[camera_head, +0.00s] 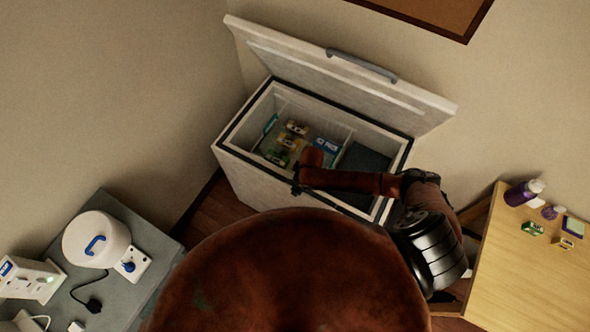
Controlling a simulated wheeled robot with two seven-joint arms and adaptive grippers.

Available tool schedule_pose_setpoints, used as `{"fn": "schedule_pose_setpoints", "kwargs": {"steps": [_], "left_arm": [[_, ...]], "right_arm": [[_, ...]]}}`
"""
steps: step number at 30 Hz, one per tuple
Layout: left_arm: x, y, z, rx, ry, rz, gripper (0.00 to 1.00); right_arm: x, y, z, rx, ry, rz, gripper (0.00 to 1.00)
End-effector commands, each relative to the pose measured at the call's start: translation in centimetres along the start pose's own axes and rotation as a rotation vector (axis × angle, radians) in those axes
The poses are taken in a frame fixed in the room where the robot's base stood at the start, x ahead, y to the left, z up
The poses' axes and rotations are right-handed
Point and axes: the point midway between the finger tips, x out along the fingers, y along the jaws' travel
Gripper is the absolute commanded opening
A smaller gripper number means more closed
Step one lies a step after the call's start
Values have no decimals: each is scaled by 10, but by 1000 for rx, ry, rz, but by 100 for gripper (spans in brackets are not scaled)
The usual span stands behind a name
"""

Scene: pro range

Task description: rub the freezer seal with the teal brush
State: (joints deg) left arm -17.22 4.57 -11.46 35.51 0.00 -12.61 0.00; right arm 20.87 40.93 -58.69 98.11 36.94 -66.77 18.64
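The white chest freezer (245,174) stands open in the head view, its lid (360,85) raised against the wall. The dark seal (244,111) runs around the rim of the opening. A small teal thing (270,123) shows at the left inside the freezer; I cannot tell whether it is the brush. My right arm reaches in from the right across the front part of the opening. My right gripper (297,184) is at the front rim, small and dark; its fingers and anything between them cannot be made out. My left gripper is not in view.
Several small packages (290,140) lie inside the freezer. A wooden table (530,280) at the right holds a purple bottle (523,192) and small items. A grey table (150,243) at the left holds a white round device (95,240). My body hides the floor in front.

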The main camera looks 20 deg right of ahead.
Motion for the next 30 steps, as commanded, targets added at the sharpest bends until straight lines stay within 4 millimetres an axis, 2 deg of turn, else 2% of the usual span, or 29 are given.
{"fn": "schedule_pose_setpoints", "kwargs": {"steps": [5,7,9,23,30], "left_arm": [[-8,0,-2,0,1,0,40],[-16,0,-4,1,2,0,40],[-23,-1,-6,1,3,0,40],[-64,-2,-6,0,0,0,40],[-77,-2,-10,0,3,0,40]], "right_arm": [[-2,-4,-6,5,0,1,38],[-11,-4,-7,5,2,2,38],[-29,-3,-9,5,4,2,38],[-64,-3,-14,7,1,2,38],[-82,-4,-17,3,0,1,38]]}}
